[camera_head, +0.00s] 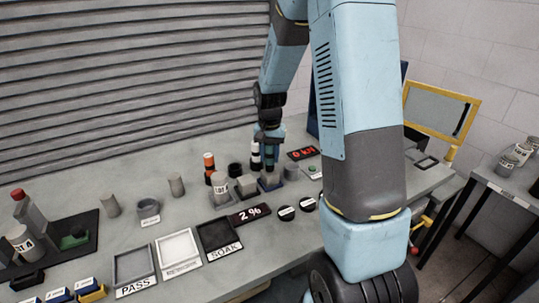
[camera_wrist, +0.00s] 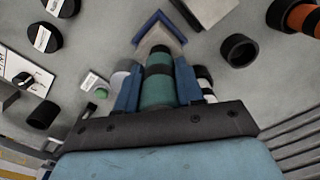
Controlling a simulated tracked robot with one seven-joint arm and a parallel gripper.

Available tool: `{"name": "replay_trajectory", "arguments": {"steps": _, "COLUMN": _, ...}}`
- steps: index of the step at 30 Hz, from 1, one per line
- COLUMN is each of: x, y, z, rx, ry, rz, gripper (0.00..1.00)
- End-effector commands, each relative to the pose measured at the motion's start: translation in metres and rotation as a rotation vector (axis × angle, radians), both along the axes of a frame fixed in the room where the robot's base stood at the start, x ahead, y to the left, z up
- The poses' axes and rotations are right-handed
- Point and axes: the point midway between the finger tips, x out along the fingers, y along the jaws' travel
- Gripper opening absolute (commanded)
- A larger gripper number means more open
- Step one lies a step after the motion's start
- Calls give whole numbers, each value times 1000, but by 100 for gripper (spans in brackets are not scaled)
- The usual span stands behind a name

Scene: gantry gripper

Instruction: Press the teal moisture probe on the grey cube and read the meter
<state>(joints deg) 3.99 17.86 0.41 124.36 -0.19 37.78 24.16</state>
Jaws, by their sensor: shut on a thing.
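My gripper (camera_head: 268,165) is shut on the teal moisture probe (camera_wrist: 158,92), which has black bands. It also shows in the wrist view (camera_wrist: 160,80), with a blue finger on each side of the probe. The probe is hard to make out in the head view. The meter (camera_head: 249,214) is a dark display reading "2 %" in front of the cube.
A blue corner bracket (camera_wrist: 150,22) lies just beyond the probe. A black cup (camera_head: 235,170), an orange-and-black cylinder (camera_head: 209,165) and a labelled grey cylinder (camera_head: 220,188) crowd the left side. A red "0 kN" display (camera_head: 301,154) stands behind right. A SOAK tray (camera_head: 220,238) lies front left.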

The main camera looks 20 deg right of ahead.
Motion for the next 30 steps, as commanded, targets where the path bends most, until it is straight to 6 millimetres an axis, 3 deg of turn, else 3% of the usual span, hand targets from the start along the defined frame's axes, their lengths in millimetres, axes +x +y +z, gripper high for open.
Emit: {"name": "replay_trajectory", "arguments": {"steps": 30, "x": 0, "y": 0, "z": -8, "rx": 0, "ry": 0, "rz": 0, "gripper": 7}}
